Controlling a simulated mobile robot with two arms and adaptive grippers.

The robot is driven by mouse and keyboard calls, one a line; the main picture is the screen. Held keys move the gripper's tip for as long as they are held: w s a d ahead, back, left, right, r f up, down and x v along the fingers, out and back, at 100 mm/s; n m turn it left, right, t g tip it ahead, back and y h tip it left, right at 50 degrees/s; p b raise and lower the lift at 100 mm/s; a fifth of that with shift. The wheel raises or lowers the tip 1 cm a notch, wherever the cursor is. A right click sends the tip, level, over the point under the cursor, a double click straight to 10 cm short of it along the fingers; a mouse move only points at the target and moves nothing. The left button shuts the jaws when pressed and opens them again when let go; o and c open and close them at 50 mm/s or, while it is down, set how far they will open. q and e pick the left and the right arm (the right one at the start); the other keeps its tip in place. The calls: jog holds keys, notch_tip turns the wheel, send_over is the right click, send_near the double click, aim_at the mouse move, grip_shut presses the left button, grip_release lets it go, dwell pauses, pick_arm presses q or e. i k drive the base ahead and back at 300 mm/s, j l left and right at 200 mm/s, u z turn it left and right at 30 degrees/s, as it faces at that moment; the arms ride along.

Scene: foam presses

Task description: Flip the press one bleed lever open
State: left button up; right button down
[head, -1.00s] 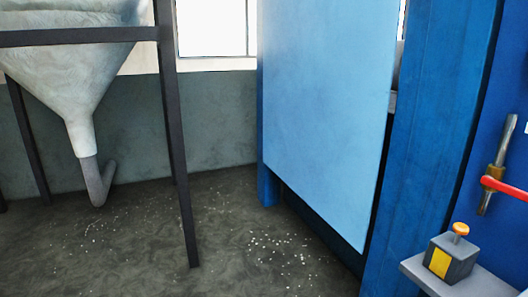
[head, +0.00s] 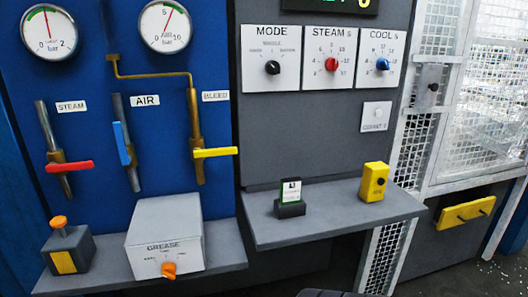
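The bleed lever (head: 215,152) is a yellow handle on a vertical brass pipe (head: 195,120), under the BLEED label (head: 215,96) on the blue panel. It lies nearly level, across the pipe, and points right. Nothing touches it. Neither of my grippers can be made out in the head view. A small dark curved piece shows at the bottom edge, too little to identify.
Left of it are the red steam lever (head: 69,166), lying crosswise, and the blue air lever (head: 122,144), along its pipe. Below, a shelf holds a grease box (head: 165,238) and an orange-knobbed box (head: 68,250). A grey shelf (head: 335,218) juts out at right.

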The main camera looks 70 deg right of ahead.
aim_at(198, 153)
jog(key=l+z, duration=0.1)
jog(key=z, duration=1.65)
jog(key=j, duration=0.4)
jog(key=k, duration=0.05)
